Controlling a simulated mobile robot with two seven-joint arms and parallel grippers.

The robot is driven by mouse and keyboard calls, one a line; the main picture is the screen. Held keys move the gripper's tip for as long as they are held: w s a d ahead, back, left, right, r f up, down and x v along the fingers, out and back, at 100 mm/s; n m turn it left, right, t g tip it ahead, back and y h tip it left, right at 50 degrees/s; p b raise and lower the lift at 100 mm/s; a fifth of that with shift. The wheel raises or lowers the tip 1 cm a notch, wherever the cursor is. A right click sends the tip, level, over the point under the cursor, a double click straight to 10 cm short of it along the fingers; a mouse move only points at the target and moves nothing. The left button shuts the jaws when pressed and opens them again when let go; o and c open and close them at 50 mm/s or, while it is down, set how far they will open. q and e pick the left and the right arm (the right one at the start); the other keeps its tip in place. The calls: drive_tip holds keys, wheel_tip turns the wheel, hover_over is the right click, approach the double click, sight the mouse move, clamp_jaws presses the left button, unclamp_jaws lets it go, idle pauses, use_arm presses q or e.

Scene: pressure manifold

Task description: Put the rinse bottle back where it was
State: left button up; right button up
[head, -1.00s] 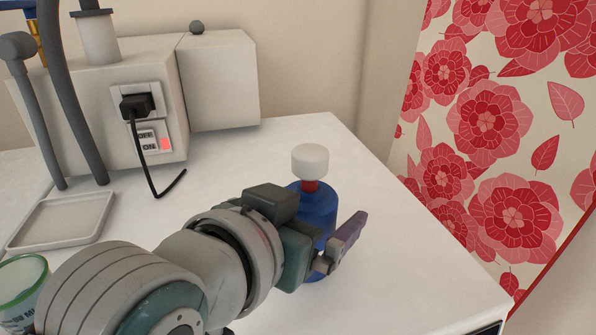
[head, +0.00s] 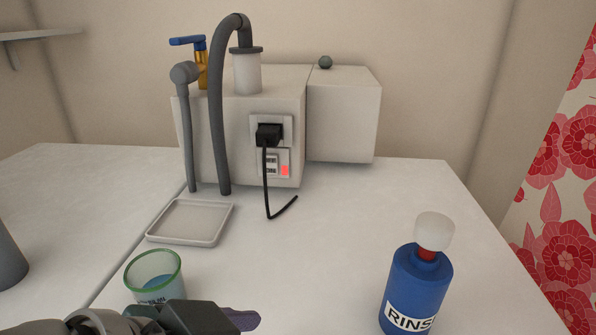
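The blue rinse bottle (head: 417,285) with a white cap and red neck stands upright on the white counter at the lower right. Its label reads "RINS" as far as it shows, and its base is cut off by the frame edge. One gripper of mine (head: 240,319) shows at the bottom, its arm coming in from the lower left. It is left of the bottle and clear of it, in front of the green-rimmed cup. Its finger opening cannot be made out. My other gripper is not in view.
A green-rimmed clear cup (head: 154,276) stands left of centre. A shallow grey tray (head: 190,241) lies behind it. The white manifold box (head: 345,115) with hoses, a blue-handled valve and a plugged cord (head: 267,190) stands at the back. The counter between cup and bottle is clear.

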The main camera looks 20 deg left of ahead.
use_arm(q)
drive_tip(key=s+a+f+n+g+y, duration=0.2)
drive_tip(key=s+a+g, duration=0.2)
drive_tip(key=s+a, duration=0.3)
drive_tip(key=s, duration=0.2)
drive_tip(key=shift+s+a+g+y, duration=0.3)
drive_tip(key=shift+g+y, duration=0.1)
